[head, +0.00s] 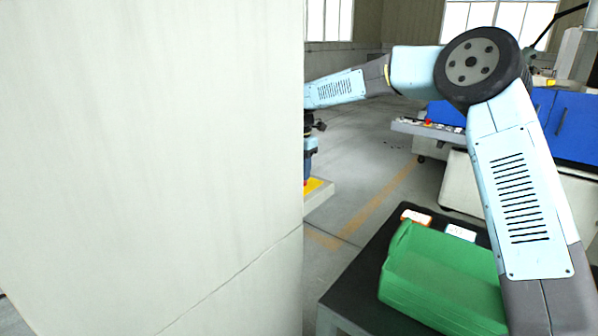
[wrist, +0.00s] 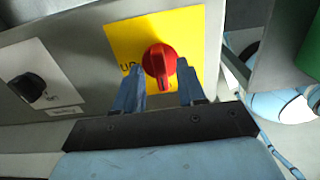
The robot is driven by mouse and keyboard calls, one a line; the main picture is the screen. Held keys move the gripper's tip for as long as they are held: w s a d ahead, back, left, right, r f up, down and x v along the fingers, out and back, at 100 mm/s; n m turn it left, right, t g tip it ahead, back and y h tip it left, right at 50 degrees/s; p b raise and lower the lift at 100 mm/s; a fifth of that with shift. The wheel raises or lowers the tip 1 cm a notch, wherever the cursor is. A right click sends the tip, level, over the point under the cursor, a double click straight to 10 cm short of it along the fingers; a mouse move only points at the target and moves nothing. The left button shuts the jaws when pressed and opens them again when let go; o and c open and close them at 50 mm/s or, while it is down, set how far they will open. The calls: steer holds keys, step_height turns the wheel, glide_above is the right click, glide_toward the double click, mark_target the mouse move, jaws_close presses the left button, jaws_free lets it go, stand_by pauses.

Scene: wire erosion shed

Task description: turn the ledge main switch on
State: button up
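The ledge main switch is a red rotary knob (wrist: 160,64) on a yellow plate (wrist: 120,38), seen in the wrist view. Its grip bar runs roughly up and down in the picture. Dark lettering, partly covered, shows left of the knob. My gripper (wrist: 159,68) is open, with one blue finger on each side of the knob. I cannot tell whether either finger touches it. In the head view the yellow plate (head: 315,187) shows just past the wall edge, and the wall hides part of my gripper and the switch.
A black knob on a white plate (wrist: 28,88) sits left of the switch. A large pale wall (head: 150,160) fills the head view's left. A blue machine (head: 575,125) stands behind.

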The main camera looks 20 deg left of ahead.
steer(key=shift+f, duration=0.3)
steer(key=shift+c, duration=0.4)
jaws_close()
